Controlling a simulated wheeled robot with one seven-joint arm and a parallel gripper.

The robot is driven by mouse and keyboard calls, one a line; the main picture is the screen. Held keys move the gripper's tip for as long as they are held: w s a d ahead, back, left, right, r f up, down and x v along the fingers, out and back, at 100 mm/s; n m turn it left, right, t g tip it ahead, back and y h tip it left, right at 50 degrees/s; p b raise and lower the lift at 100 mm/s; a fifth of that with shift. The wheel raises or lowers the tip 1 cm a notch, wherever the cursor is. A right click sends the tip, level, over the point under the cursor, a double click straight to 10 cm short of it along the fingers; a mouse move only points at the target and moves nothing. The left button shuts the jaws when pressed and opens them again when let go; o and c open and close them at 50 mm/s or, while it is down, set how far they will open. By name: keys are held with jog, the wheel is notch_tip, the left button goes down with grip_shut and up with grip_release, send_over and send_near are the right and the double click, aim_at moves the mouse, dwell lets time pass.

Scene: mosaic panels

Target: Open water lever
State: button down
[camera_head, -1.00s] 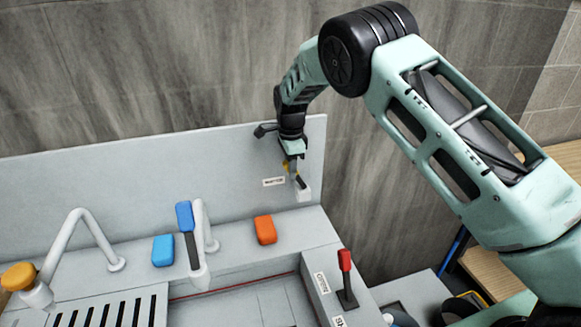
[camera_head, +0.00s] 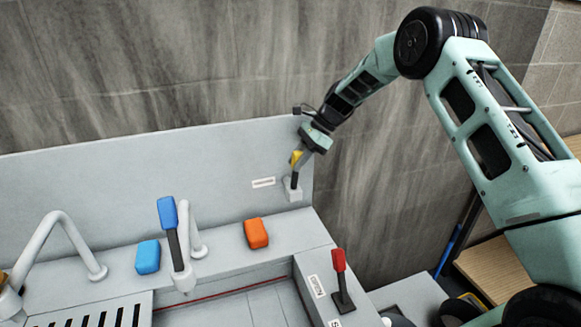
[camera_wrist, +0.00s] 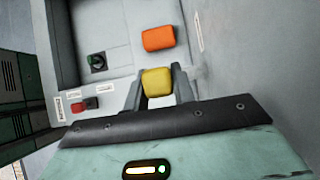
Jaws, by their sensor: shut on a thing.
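A lever with a yellow handle (camera_head: 296,158) and a dark stem stands on a small white base (camera_head: 293,189) at the right end of the back panel. In the head view the lever is close to upright. My gripper (camera_head: 300,152) comes from the upper right and is shut on the yellow handle. In the wrist view the yellow handle (camera_wrist: 157,82) sits between the two fingers (camera_wrist: 157,92). A small white label (camera_head: 263,182) is left of the lever; its text is too small to read.
An orange block (camera_head: 256,233) and a blue block (camera_head: 148,257) sit on the ledge. A blue-handled lever (camera_head: 168,213) and a curved pipe (camera_head: 60,235) stand left. A red-handled lever (camera_head: 339,262) stands at the front right. A wall rises behind the panel.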

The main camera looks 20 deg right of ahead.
jog(key=shift+d+f+y+b, duration=0.25)
jog(key=shift+d+y+b, duration=0.3)
jog(key=shift+d+y, duration=0.4)
jog(key=shift+d+f+y+b, duration=0.2)
jog(key=shift+d+y+b, duration=0.35)
jog(key=shift+y, duration=0.7)
jog(key=c, duration=1.2)
grip_release()
jog(key=shift+d, duration=0.1)
jog(key=shift+o, duration=0.2)
jog(key=b+v, duration=0.4)
jog(key=v, duration=1.3)
jog(key=shift+d, duration=0.2)
